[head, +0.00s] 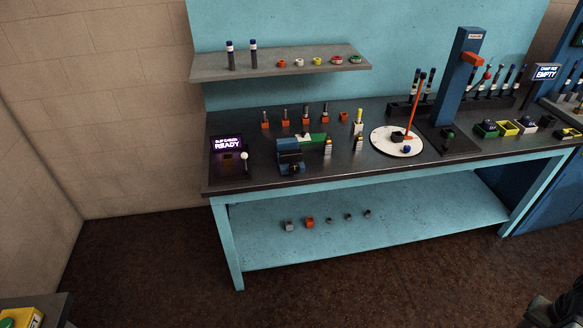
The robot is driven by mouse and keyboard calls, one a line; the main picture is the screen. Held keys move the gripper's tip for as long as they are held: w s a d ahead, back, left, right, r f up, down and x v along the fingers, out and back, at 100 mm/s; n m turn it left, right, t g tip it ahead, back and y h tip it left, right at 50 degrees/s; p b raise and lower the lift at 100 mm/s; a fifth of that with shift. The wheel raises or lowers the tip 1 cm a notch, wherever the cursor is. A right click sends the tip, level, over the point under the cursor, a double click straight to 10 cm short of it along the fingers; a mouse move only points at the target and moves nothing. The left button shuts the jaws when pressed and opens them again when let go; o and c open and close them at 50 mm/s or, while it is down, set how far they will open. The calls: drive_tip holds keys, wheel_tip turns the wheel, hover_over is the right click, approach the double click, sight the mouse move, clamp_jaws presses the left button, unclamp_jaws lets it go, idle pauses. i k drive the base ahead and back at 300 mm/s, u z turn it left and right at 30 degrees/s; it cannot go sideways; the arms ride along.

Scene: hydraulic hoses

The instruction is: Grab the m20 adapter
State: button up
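I cannot tell which part is the m20 adapter, since no label on the small parts is readable. Several small fittings lie in a row on the lower shelf (400,235); these include a grey one (289,225) at the left and an orange one (309,222) beside it. Several orange blocks with upright dark pins stand at the back of the bench, such as the leftmost block (265,124). Several coloured rings, among them an orange ring (282,63), sit on the upper shelf (225,68).
The bench (225,183) carries a blue vise (290,152), a sign reading READY (228,143), a white round dial (378,146) and a blue column (458,75). A sign reading EMPTY (546,73) stands at the right. The brown floor (330,290) in front is mostly clear.

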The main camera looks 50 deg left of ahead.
sight(327, 149)
drive_tip(key=k, duration=0.6)
drive_tip(key=u, duration=2.2)
drive_tip(key=i, duration=1.65)
drive_tip(key=z, duration=0.1)
